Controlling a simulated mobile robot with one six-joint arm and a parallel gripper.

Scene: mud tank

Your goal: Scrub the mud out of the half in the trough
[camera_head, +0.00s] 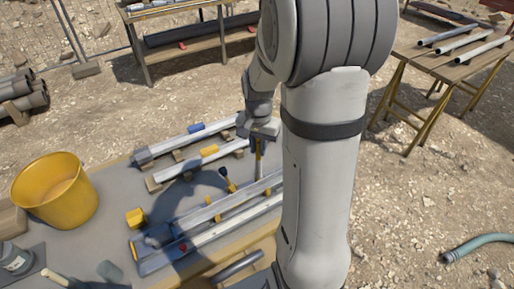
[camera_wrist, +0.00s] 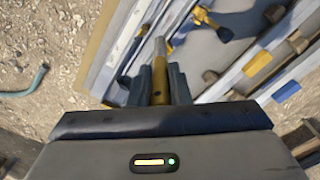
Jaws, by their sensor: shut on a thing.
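My gripper (camera_wrist: 152,88) is shut on a yellow-handled tool (camera_wrist: 160,72) with a thin grey end.
A yellow bucket (camera_head: 52,200) stands at the bench's left. A yellow block (camera_head: 135,218), a black-and-yellow clamp (camera_head: 228,181) and a grey jar (camera_head: 14,262) are also on the bench. Trestle tables (camera_head: 455,55) stand beyond. A green hose (camera_head: 478,243) lies on stony ground at right.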

